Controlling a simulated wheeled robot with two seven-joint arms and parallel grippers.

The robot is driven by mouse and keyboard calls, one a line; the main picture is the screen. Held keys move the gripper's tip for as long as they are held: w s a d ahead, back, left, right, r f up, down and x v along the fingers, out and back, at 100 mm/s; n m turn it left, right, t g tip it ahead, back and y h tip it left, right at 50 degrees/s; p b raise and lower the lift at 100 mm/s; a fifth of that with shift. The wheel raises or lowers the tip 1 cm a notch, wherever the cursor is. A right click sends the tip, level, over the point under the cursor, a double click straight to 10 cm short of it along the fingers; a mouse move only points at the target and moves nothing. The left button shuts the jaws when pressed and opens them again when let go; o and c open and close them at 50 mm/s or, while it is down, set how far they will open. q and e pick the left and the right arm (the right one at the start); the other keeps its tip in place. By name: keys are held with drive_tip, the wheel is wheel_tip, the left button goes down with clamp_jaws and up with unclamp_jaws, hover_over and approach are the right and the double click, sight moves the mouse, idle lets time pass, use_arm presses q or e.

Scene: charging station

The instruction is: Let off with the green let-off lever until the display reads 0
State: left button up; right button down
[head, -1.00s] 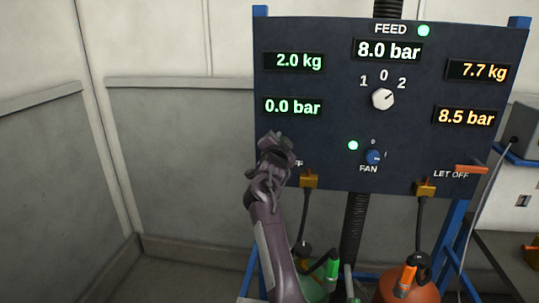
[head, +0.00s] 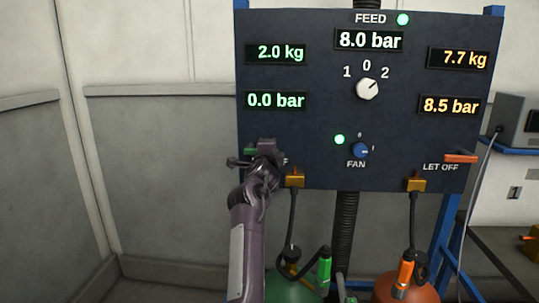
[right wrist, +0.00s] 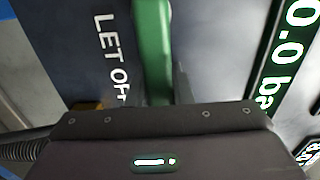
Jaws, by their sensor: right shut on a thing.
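The green let-off lever (right wrist: 153,45) runs down into my right gripper (right wrist: 158,92) in the right wrist view, beside the words LET OFF. In the head view only a small green piece of the lever (head: 250,151) shows at the panel's lower left. My right gripper (head: 258,154) is shut on it there and covers most of it and of its label. The green pressure display (head: 276,101) above it reads 0.0 bar; part of it shows in the right wrist view (right wrist: 282,65). My left gripper is in neither view.
The dark panel (head: 310,130) also carries a white feed knob (head: 367,89) at 2, a blue fan knob (head: 361,150) and an orange let-off lever (head: 461,158). The orange pressure display (head: 450,105) reads 8.5 bar. Hoses and green and orange cylinders stand below.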

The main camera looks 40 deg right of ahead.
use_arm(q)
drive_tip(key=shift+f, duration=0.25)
use_arm(e)
drive_tip(key=shift+f, duration=0.25)
drive_tip(key=c, duration=1.3)
unclamp_jaws()
drive_tip(key=shift+r, duration=0.1)
drive_tip(key=shift+s+a+b, duration=0.3)
drive_tip(key=shift+s+a, duration=0.05)
drive_tip(key=shift+a, duration=0.05)
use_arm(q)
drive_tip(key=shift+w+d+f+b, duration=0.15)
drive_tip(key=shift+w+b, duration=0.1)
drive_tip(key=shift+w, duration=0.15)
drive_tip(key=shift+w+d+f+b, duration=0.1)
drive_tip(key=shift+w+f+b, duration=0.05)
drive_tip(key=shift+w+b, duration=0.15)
use_arm(e)
drive_tip(key=shift+v, duration=3.35)
